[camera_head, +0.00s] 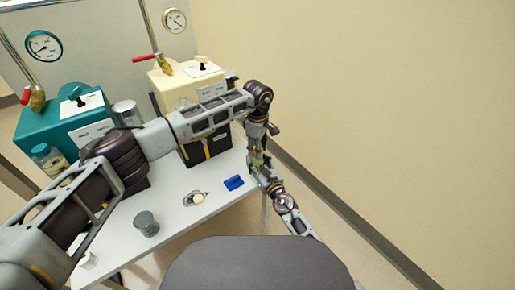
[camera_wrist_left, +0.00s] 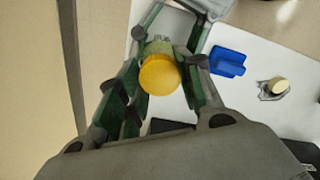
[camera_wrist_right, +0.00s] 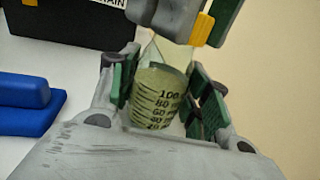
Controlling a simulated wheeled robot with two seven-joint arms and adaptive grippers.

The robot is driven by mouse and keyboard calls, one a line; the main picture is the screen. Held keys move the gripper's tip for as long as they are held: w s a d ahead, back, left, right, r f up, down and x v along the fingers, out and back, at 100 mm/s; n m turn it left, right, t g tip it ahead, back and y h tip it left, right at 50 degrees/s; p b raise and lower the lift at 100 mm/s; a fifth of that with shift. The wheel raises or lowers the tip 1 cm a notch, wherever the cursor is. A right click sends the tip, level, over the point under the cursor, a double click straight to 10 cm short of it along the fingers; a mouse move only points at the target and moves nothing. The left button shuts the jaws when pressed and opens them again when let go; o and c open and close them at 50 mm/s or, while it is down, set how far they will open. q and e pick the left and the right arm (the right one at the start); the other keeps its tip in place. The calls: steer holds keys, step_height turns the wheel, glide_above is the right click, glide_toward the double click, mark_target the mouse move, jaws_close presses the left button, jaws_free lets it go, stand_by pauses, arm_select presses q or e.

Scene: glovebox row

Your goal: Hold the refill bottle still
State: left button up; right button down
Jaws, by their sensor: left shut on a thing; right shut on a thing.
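The refill bottle (camera_wrist_right: 155,98) is clear, with black graduation marks and pale yellow-green liquid. It shows in the right wrist view between the green pads of my right gripper (camera_wrist_right: 160,100), which is shut on its body. A round yellow cap (camera_wrist_left: 159,76) shows in the left wrist view between the fingers of my left gripper (camera_wrist_left: 160,85), which is shut on it. My left gripper sits above my right one and hides the bottle's top, so I cannot tell whether the cap is seated. Both grippers meet past the table's right edge in the head view.
On the white table (camera_head: 185,222) are a blue block (camera_head: 234,183), a cream round piece on a metal holder (camera_head: 198,198) and a grey cup (camera_head: 146,223). A black box (camera_head: 207,148) stands behind. Teal (camera_head: 50,122) and cream (camera_head: 180,88) gloveboxes line the back. Open floor lies right.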

arm_select(q)
steer(key=n, duration=0.4)
steer(key=shift+n, duration=0.4)
steer(key=n, duration=0.3)
steer(key=shift+n, duration=0.4)
steer(key=n, duration=0.3)
steer(key=shift+n, duration=0.4)
steer(key=n, duration=0.3)
steer(key=shift+n, duration=0.4)
steer(key=n, duration=0.3)
steer(key=shift+n, duration=0.4)
steer(key=n, duration=0.4)
steer(key=shift+r+n, duration=0.1)
steer(key=shift+n, duration=0.2)
steer(key=n, duration=0.8)
